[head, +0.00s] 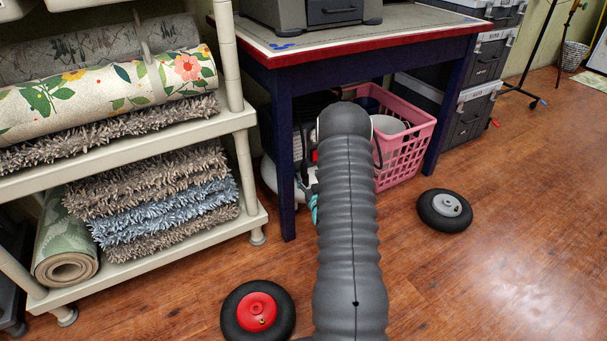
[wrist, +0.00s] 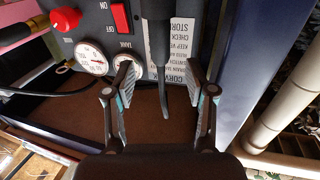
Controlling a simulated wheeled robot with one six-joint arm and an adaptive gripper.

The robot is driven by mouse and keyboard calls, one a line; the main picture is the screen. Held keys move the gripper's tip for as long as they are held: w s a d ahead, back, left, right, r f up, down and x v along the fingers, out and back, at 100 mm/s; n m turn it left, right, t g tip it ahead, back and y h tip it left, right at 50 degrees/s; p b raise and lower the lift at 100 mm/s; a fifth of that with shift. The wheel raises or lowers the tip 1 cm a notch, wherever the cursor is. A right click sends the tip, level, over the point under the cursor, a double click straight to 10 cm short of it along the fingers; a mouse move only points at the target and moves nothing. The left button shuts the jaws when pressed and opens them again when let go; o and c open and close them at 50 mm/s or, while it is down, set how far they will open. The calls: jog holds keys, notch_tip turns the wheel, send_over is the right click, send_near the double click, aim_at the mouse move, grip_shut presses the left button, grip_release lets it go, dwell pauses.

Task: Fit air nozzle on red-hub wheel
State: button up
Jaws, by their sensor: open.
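The red-hub wheel (head: 258,312), a black tyre with a red centre, lies flat on the wood floor at the bottom of the head view. In the wrist view, a dark slim part that looks like the air nozzle (wrist: 158,45) hangs in front of the compressor's panel (wrist: 200,20). My gripper (wrist: 160,84) is open, with one finger on each side of the dark part and gaps showing on both sides.
A grey-hub wheel (head: 445,210) lies on the floor at right. A blue table with a red edge (head: 400,45) stands over the compressor and a pink basket (head: 408,150). A cream shelf (head: 190,135) with rugs stands at left. The floor at right is mostly clear.

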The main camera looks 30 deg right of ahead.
aim_at(305, 169)
jog(key=shift+x, duration=3.2)
grip_shut()
